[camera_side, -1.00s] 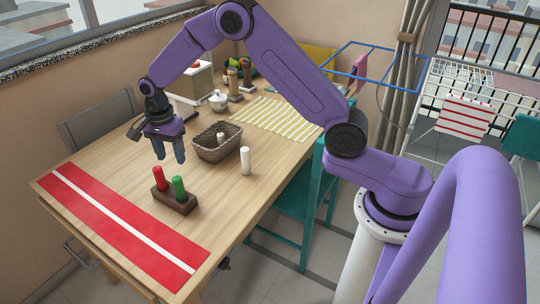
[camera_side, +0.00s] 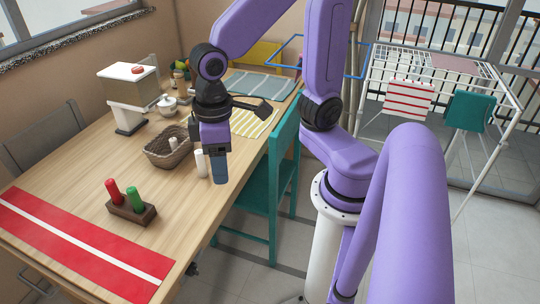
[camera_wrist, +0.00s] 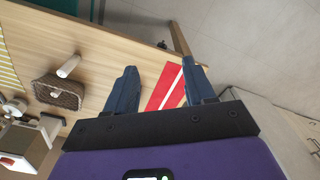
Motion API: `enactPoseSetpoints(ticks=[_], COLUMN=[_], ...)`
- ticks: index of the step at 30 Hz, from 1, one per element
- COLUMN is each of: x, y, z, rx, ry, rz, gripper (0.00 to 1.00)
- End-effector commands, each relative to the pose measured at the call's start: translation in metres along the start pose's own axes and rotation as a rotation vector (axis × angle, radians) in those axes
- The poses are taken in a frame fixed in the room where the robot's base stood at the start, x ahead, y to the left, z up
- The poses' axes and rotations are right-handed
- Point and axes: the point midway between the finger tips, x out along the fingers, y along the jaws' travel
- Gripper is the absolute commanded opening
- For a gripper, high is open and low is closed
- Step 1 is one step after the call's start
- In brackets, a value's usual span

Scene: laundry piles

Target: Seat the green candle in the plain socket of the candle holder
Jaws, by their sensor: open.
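The dark brown candle holder (camera_side: 144,215) stands on the table near the red runner. My gripper (camera_side: 219,181) is open and empty, well right of the holder, by the table's right edge. It appears close to a white candle (camera_side: 200,163) standing on the table. In the wrist view my open fingers (camera_wrist: 159,68) have nothing between them, and the white candle (camera_wrist: 69,66) is off to the left. I cannot make out the holder there.
A wicker basket (camera_side: 169,147) with a whitish object inside is behind the white candle. A red runner with a white stripe (camera_side: 60,246) lies at the front left. A coffee machine (camera_side: 129,98) and a white pot (camera_side: 168,105) stand farther back. A teal chair (camera_side: 262,190) stands at the right edge.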

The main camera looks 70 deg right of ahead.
Motion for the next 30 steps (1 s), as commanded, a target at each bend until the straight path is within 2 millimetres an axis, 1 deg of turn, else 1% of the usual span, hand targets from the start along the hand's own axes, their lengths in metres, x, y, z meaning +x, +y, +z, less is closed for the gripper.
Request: enactPoseSetpoints(ticks=[1,3,6,10,12,15,30], x=[-0.002,-0.003,-0.002,0.0,0.0,0.001,0.0], y=[-0.002,-0.004,-0.004,-0.004,-0.003,-0.003,-0.004], z=[0.02,0.044,0.071,0.093,0.098,0.101,0.1], rx=[-0.095,-0.225,-0.375,-0.5,-0.534,-0.552,-0.548], ry=[0.004,0.005,0.006,0.006,0.005,0.005,0.005], rz=[-0.002,-0.004,-0.006,-0.007,-0.007,-0.007,-0.007], gripper=[0.54,0.54,0.54,0.54,0.54,0.54,0.54])
